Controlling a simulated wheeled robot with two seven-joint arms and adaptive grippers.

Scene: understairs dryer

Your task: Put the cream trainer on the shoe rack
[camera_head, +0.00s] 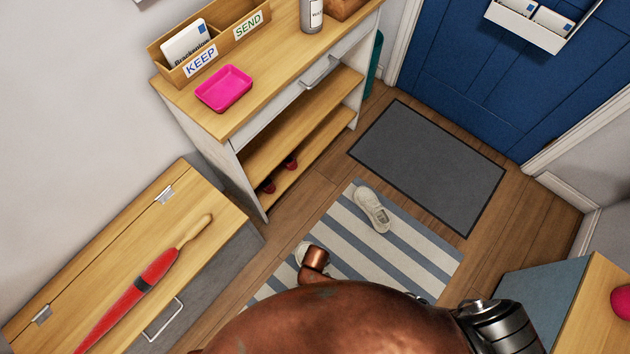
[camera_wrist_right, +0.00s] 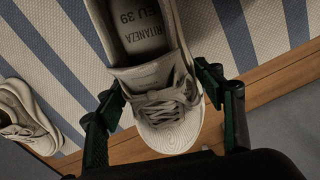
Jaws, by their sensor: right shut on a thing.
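In the right wrist view, my right gripper (camera_wrist_right: 162,88) is shut on a cream trainer (camera_wrist_right: 150,75), with one finger at each side of its laced front. The insole reads "RITANEZA EU 39". Another cream trainer (camera_wrist_right: 22,118) lies to its left. In the head view, one cream trainer (camera_head: 372,209) lies on the striped rug. Part of a pale shoe (camera_head: 303,252) shows lower left of it. My right gripper is hidden there. My left gripper is not in view.
The unit's top holds a pink tray (camera_head: 223,88), a KEEP/SEND box (camera_head: 210,45) and a bottle (camera_head: 312,15). A bench (camera_head: 120,270) with a red umbrella (camera_head: 130,300) stands at left, a cabinet (camera_head: 545,285) at right. A grey mat (camera_head: 430,165) lies before the blue door (camera_head: 475,75).

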